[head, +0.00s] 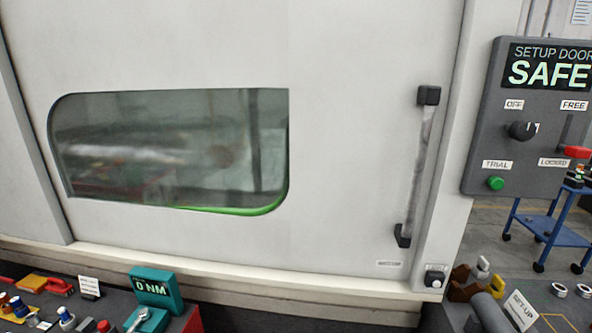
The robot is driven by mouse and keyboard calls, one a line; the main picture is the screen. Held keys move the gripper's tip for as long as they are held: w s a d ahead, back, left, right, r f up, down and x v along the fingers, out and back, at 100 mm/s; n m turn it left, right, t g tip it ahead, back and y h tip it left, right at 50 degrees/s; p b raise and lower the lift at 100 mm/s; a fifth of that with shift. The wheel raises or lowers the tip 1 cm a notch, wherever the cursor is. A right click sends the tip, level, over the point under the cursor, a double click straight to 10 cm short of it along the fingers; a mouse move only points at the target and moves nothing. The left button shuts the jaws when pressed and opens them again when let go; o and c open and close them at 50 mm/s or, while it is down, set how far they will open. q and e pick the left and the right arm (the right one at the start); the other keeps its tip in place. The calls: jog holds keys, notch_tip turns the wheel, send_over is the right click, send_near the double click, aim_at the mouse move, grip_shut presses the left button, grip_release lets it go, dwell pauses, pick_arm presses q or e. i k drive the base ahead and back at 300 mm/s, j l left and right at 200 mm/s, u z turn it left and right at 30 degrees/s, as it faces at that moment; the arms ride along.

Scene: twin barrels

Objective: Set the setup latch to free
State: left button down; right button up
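The setup latch (577,152) is a red handle at the right edge of the head view, on the grey control panel (473,165). It sits at the low end of a dark vertical slot, beside the "LOCKED" label (554,162). The "FREE" label (574,105) is above the slot. The panel's display (548,68) reads "SETUP DOOR SAFE". The panel's right side is cut off by the frame. Neither of my grippers is in view.
The panel also has a black knob (522,131) and a green button (495,183). A large white door (350,130) with a window and a vertical handle (418,165) fills the middle. Cluttered benches run along the bottom. A blue cart (560,234) stands behind the panel.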

aim_at(572, 150)
jog(key=z, duration=1.65)
jog(key=l+z, duration=0.3)
jog(key=k, duration=0.05)
